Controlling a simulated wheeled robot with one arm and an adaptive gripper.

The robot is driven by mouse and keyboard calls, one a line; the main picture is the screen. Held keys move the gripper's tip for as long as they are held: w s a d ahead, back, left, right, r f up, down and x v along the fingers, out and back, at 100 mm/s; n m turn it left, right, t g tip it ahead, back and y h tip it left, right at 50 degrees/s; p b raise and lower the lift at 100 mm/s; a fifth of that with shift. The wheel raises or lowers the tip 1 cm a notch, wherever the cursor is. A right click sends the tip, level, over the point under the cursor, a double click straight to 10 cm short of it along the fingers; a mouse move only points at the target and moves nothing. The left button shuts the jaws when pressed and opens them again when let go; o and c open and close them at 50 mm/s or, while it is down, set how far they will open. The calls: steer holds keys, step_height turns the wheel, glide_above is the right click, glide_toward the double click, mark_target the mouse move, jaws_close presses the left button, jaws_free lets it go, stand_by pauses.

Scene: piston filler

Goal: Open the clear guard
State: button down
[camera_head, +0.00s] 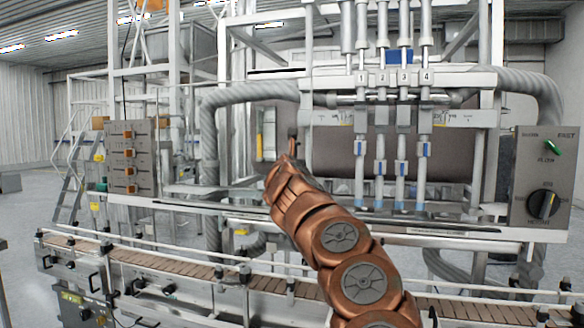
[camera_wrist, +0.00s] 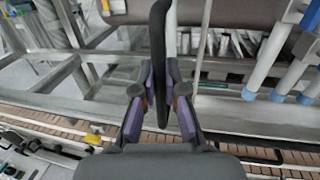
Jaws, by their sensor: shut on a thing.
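My gripper (camera_head: 291,152) is in front of the filling machine, left of the numbered nozzles. In the wrist view, its two purple-padded fingers (camera_wrist: 159,88) are closed on an upright black handle (camera_wrist: 159,38), one finger on each side. The handle's top also shows just above my gripper in the head view (camera_head: 292,131). The clear guard's see-through panel can hardly be told from what is behind it, so its edges and how far it stands open are unclear. My gripper and wrist hide the handle's lower part.
The numbered nozzles (camera_head: 381,150) hang right of my gripper. A brown slatted conveyor (camera_head: 190,279) with rails runs below. A control box with a dial (camera_head: 544,178) stands at the right, a panel of orange-marked switches (camera_head: 130,158) at the left. A thick grey hose (camera_head: 250,92) arches behind.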

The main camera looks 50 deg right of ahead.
stand_by(0.3)
steer(key=c, duration=1.2)
jaws_free()
steer(key=shift+a, duration=0.1)
steer(key=v, duration=1.1)
steer(key=shift+s+a, duration=0.25)
steer(key=shift+a, duration=0.05)
